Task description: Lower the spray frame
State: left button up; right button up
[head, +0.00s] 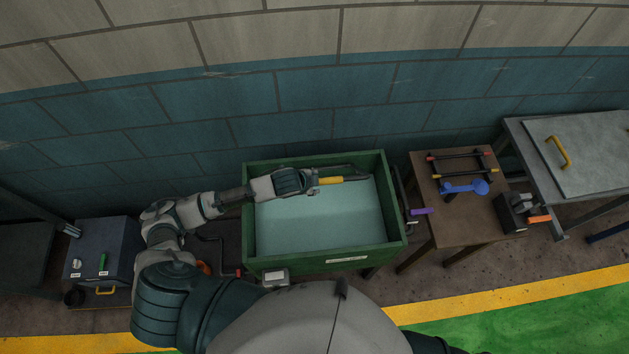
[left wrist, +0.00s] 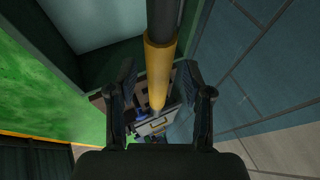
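A dark bar with a yellow sleeve (head: 331,181) lies along the back of the green tub (head: 394,213); I take it as part of the spray frame, but cannot be sure. My left arm reaches over the tub's left side. My left gripper (head: 310,182) is at the left end of the yellow sleeve. In the left wrist view the fingers (left wrist: 156,78) are spread wide. The yellow sleeve (left wrist: 158,60) shows between them with space on both sides; contact is not visible. My right gripper is out of view.
A grey box (head: 105,250) stands at left. The brick wall (head: 300,85) is close behind the tub.

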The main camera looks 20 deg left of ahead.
pick_arm(q)
jog(key=shift+a+r, duration=0.1)
jog(key=shift+r, duration=0.05)
jog(key=v, duration=1.1)
jog(key=shift+s+a+r, duration=0.15)
jog(key=shift+r, duration=0.1)
